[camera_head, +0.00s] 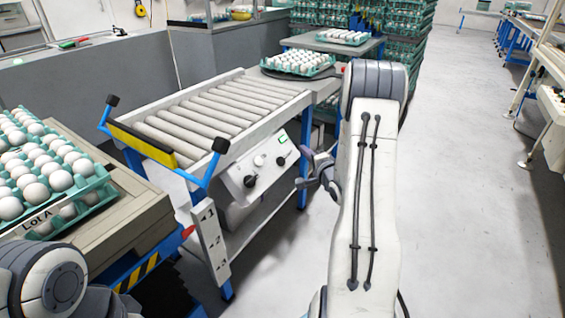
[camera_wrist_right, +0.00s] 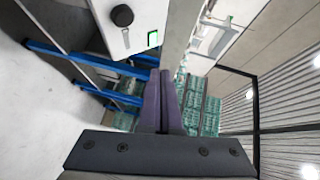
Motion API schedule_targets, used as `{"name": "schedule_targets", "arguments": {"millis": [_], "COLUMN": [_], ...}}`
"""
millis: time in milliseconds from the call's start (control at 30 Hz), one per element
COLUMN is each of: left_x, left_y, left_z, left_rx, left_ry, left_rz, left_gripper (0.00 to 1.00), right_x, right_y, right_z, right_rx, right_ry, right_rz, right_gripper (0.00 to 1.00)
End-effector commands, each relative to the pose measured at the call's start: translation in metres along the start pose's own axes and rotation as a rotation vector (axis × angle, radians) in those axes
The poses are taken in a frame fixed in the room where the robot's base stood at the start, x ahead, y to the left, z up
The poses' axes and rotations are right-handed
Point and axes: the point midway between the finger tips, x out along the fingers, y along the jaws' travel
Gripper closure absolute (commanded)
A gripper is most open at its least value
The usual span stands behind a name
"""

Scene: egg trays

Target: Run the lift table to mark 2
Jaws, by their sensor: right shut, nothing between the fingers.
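The lift table (camera_head: 121,232) stands at lower left, with a beige top and a blue, hazard-striped edge below. The box (camera_wrist_right: 140,38) also shows in the right wrist view, with one black knob (camera_wrist_right: 122,15). My right gripper (camera_head: 302,182) is shut and empty, apart from the box, to its right. My left gripper is out of view.
Egg trays (camera_head: 88,192) labelled Lot A stand on the lift table. The roller conveyor (camera_head: 215,110) leads to another egg tray (camera_head: 298,72). A yellow-black bar (camera_head: 142,143) crosses its near end. The floor (camera_head: 460,200) at right is clear.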

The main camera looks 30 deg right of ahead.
Motion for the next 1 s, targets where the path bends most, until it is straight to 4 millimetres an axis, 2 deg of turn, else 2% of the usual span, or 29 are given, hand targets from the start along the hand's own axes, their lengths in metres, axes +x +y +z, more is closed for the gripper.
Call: {"name": "schedule_targets", "arguments": {"millis": [200, 400, 700, 1000], "left_x": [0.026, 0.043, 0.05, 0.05], "left_y": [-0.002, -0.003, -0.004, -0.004], "left_z": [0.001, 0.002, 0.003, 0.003], "left_rx": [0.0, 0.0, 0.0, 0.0], "left_ry": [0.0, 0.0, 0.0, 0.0], "left_rz": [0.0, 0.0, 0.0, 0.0], "left_gripper": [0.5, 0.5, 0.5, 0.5], "right_x": [0.021, 0.04, 0.055, 0.056], "right_y": [0.021, 0.033, 0.041, 0.041], "right_z": [0.017, 0.03, 0.041, 0.041], "right_rx": [-0.001, -0.001, -0.001, -0.001], "right_ry": [-0.005, -0.003, -0.002, -0.001], "right_rz": [-0.001, 0.0, 0.0, 0.001], "right_gripper": [1.0, 1.0, 1.0, 1.0]}}
